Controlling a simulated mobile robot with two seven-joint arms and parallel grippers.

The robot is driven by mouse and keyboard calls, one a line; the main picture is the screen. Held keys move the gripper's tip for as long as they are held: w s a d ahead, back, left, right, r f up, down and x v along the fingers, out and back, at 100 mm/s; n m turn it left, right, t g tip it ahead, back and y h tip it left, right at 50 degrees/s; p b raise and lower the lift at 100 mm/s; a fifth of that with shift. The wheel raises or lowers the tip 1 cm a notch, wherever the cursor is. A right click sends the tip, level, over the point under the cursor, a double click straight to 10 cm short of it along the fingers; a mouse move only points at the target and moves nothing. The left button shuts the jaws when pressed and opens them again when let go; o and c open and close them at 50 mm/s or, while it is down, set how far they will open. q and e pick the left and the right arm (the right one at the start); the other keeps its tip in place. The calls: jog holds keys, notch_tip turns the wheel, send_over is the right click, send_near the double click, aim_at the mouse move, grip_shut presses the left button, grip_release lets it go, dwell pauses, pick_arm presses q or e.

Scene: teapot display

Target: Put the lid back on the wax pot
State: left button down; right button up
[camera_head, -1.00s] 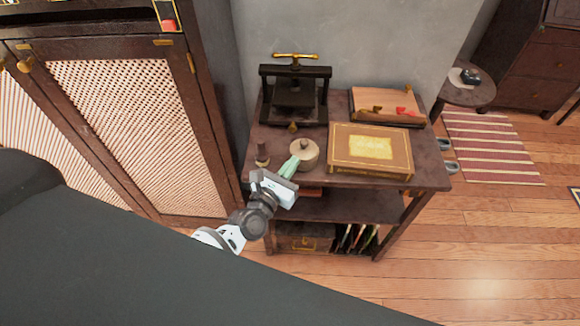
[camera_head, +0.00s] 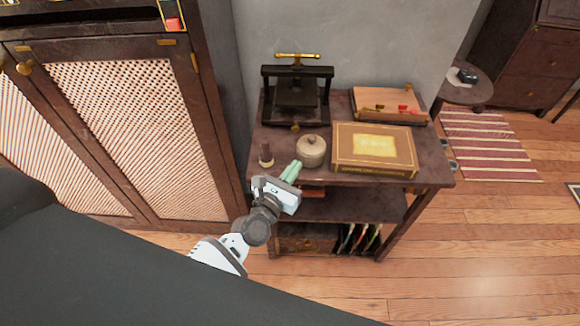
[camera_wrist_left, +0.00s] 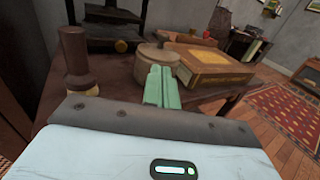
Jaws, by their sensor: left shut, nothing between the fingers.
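The wax pot (camera_head: 311,155) is a small round beige pot standing on the dark wooden table, left of a large book. Its lid (camera_head: 311,142), with a small dark knob, sits on top of the pot. In the left wrist view the pot (camera_wrist_left: 150,68) is partly hidden behind my fingers. My left gripper (camera_head: 293,168) has green fingers, is shut and empty, and is just in front and to the left of the pot. In the left wrist view its fingers (camera_wrist_left: 162,85) are together, pointing toward the pot. My right gripper is not in view.
A dark seal stamp (camera_head: 266,154) stands left of the pot. A black press (camera_head: 297,95) is behind. The brown and gold book (camera_head: 373,149) lies to the right, with a leather folder (camera_head: 387,102) behind it. The dark table (camera_head: 433,170) has a lower shelf.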

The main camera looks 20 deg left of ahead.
pick_arm(q)
jog(key=b+v, duration=0.1)
jog(key=v, duration=0.9)
jog(key=shift+s, duration=0.25)
